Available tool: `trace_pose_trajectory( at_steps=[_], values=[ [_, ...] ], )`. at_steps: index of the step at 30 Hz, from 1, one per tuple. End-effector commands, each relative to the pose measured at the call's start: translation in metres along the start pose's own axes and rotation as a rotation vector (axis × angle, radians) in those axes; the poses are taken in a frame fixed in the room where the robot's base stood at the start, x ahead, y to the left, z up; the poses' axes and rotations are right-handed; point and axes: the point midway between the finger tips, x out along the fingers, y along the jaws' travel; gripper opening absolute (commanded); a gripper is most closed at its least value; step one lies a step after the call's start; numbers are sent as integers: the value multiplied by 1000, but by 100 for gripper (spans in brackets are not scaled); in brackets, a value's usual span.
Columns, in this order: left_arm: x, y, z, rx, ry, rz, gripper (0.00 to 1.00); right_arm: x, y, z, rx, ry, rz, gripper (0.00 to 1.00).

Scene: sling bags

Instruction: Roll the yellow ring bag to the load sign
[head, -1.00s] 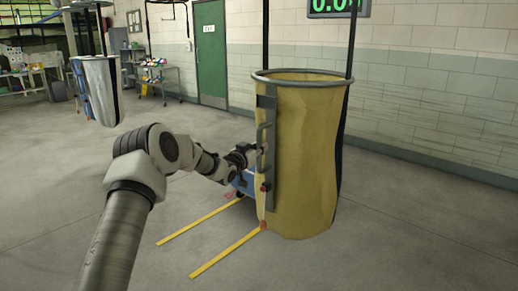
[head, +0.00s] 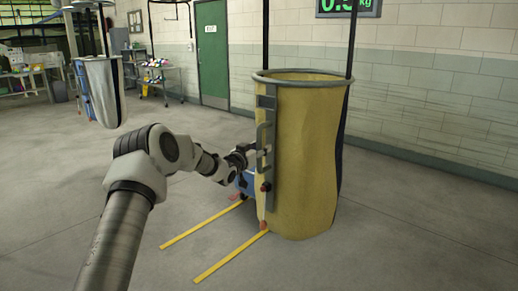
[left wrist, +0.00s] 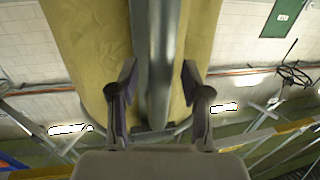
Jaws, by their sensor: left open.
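The yellow ring bag (head: 308,160) hangs upright by black straps from above, its mouth held by a grey metal ring (head: 300,78). A grey bar with a handle (head: 268,135) runs down its left side. My left gripper (head: 262,152) is at this bar. In the left wrist view, my left gripper (left wrist: 158,78) is open, with a finger on either side of the grey bar (left wrist: 158,45); contact cannot be made out. The yellow cloth (left wrist: 90,40) lies behind. My right gripper is not in view.
A green-digit display in kg (head: 348,8) hangs above the bag. Two yellow floor strips (head: 230,257) run left from its base, near a blue object (head: 244,182). Another hanging bag (head: 100,90) and a cart (head: 160,80) stand back left. Much of the floor is clear.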

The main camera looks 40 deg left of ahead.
Motion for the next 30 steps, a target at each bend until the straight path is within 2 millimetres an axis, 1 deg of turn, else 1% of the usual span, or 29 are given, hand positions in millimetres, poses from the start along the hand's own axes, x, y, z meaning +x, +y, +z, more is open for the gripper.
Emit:
trace_pose_trajectory(
  at_steps=[5, 8, 11, 14, 18, 21, 25, 30],
  values=[
    [0, 0, -1, 0, 2, 0, 48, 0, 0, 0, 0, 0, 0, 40],
    [-5, -1, -2, -2, 3, -1, 48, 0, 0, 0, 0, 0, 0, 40],
    [-20, -2, -2, -4, 3, -1, 48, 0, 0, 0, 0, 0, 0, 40],
    [-43, -2, -2, -9, 3, -2, 48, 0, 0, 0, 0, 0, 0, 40],
    [-80, -2, -1, -10, 2, -2, 48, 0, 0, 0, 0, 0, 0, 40],
    [-102, -2, -1, -9, 3, -2, 48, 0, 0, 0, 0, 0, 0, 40],
    [-117, -1, 0, -4, 1, 0, 48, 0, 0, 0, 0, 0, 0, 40],
    [-120, 0, 0, 1, 0, 1, 48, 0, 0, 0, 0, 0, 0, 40]
  ],
)
